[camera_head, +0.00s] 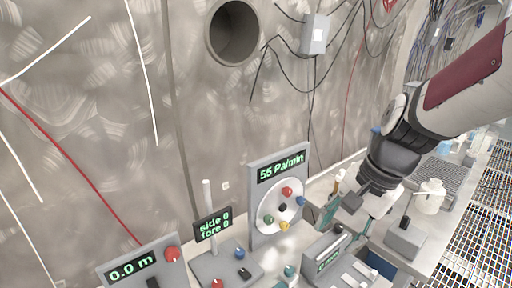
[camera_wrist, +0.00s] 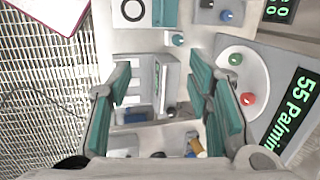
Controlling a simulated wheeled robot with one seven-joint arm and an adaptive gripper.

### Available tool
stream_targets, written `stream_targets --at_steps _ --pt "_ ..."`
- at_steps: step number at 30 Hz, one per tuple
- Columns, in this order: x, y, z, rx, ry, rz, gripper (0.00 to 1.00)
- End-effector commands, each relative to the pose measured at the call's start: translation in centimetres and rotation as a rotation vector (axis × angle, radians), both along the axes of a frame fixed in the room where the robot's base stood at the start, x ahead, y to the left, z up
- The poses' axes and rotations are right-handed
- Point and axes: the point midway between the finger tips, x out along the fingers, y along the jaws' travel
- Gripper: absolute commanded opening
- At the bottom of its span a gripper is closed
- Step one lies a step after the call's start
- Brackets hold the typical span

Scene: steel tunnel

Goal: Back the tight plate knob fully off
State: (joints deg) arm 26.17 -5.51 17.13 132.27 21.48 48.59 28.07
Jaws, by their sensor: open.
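A grey upright panel reading "55 Pa/min" (camera_head: 281,168) carries a round white plate (camera_head: 270,204). The plate has a red knob (camera_head: 287,191), a green knob (camera_head: 268,219), a yellow knob (camera_head: 284,225), a blue knob (camera_head: 300,201) and a dark centre. I cannot tell which knob is tight. In the wrist view the green knob (camera_wrist: 235,59) and red knob (camera_wrist: 247,99) show; my right-hand finger covers part of the plate. My gripper (camera_head: 347,222) is to the right of the plate, clear of its knobs, teal fingers spread with nothing held; it also shows in the wrist view (camera_wrist: 165,100).
A small console (camera_head: 325,262) stands below my gripper. Left are the "side 0 fore 0" panel (camera_head: 213,225) and the "0.0 m" panel (camera_head: 140,270). A white bottle (camera_head: 430,196) and a grey box (camera_head: 405,238) stand right.

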Motion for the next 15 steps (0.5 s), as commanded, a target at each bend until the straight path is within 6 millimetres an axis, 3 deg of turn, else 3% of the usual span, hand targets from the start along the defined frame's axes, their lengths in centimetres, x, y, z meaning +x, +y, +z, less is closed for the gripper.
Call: stream_targets --at_steps 6,15 --pt "5.0 -0.8 -4.8 0.243 0.153 -0.353 0.46" --pt "11.5 -3.0 -9.8 0.628 0.367 -0.849 0.46"
